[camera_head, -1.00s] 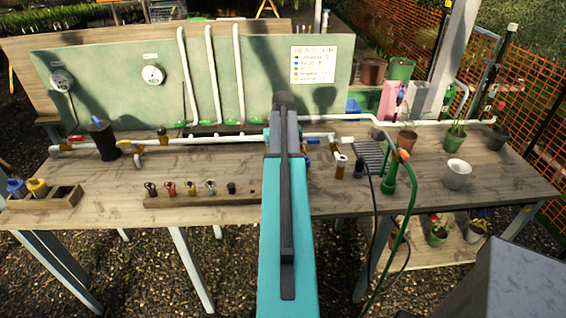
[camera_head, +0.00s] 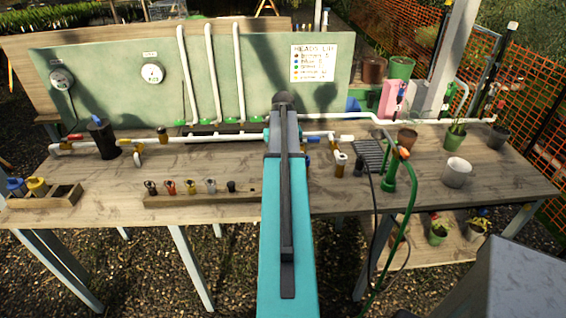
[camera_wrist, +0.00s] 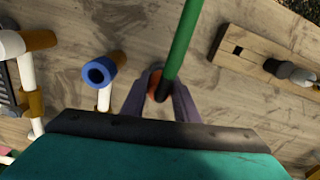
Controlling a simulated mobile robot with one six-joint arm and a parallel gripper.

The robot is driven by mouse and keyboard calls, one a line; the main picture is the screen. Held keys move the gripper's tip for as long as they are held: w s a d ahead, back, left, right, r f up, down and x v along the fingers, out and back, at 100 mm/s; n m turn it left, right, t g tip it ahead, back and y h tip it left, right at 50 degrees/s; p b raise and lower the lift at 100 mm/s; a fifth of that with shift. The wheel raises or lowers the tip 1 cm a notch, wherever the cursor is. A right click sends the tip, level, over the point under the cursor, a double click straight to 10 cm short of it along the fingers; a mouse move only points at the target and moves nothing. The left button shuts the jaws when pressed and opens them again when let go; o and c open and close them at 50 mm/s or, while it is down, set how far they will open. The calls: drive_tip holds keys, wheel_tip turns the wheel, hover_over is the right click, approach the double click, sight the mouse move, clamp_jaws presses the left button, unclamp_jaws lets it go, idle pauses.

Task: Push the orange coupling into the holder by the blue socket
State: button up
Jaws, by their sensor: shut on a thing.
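In the wrist view my gripper (camera_wrist: 158,100) is shut on the orange coupling (camera_wrist: 155,82), which shows as a small orange patch between the fingers. In the head view my arm hides the fingers and the coupling. I cannot single out the holder.
White pipe (camera_head: 200,138) runs along the wooden bench (camera_head: 230,170). A strip of small fittings (camera_head: 195,200) lies left of my arm. A green hose (camera_head: 406,215), a grate (camera_head: 371,152) and pots stand to the right. A box with blue and yellow parts (camera_head: 65,203) is far left.

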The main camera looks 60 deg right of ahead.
drive_tip(key=shift+f, duration=0.9)
idle(1.2)
drive_tip(key=o, duration=1.1)
drive_tip(key=shift+o, duration=0.2)
drive_tip(key=shift+r, duration=0.15)
drive_tip(key=shift+r+p, duration=4)
drive_tip(key=shift+r, duration=2.8)
